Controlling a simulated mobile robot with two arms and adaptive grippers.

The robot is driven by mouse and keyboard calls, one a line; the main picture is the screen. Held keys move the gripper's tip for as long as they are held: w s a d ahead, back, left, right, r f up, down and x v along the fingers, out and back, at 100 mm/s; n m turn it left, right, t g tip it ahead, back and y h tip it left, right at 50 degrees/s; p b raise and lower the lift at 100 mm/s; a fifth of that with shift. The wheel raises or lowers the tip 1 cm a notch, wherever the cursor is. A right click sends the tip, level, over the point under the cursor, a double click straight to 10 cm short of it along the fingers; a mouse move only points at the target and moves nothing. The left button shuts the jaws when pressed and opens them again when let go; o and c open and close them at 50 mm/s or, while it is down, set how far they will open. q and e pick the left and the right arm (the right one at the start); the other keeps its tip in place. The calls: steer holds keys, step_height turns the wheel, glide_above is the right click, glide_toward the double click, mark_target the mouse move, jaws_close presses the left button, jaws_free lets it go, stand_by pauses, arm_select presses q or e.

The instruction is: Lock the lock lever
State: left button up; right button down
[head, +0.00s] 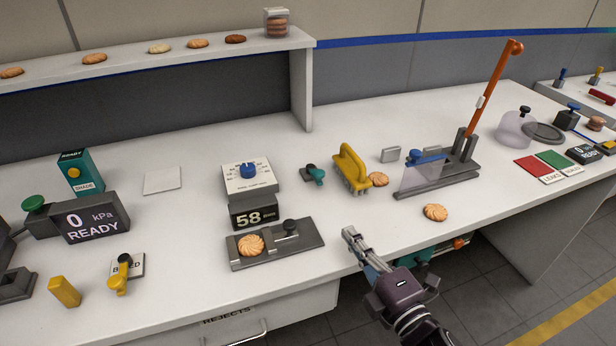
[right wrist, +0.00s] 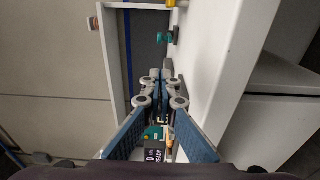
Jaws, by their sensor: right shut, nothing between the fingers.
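No part in view is marked as the lock lever. A long orange lever (head: 490,90) with a ball knob stands raised and tilted on a grey sealer base (head: 462,174) at the right. A small yellow lever (head: 119,274) sits on a labelled plate at the front left, and its label is partly covered. My right gripper (head: 349,233) is over the bench's front edge, shut and empty, apart from both levers. Its closed fingers also show in the right wrist view (right wrist: 160,78). My left gripper is not in view.
A fixture with a biscuit (head: 251,244), a timer reading 58 (head: 254,214), a yellow-handled brush (head: 352,168) and a loose biscuit (head: 435,212) are near the right gripper. A teal unit with an orange part (head: 459,243) shows below the bench edge. A shelf (head: 180,59) runs along the back.

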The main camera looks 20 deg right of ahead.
steer(key=shift+s+r, duration=0.1)
steer(key=shift+s, duration=0.1)
steer(key=shift+w, duration=0.25)
glide_toward(316, 172)
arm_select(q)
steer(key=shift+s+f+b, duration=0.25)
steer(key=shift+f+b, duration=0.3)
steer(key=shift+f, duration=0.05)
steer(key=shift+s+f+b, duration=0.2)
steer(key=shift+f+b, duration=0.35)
arm_select(e)
steer(key=w+a, duration=0.1)
steer(key=w, duration=0.1)
steer(key=w+a, duration=0.1)
steer(key=w, duration=0.2)
steer(key=w+a, duration=0.1)
steer(key=w, duration=0.1)
steer(key=shift+w+f, duration=0.3)
steer(key=shift+w, duration=0.1)
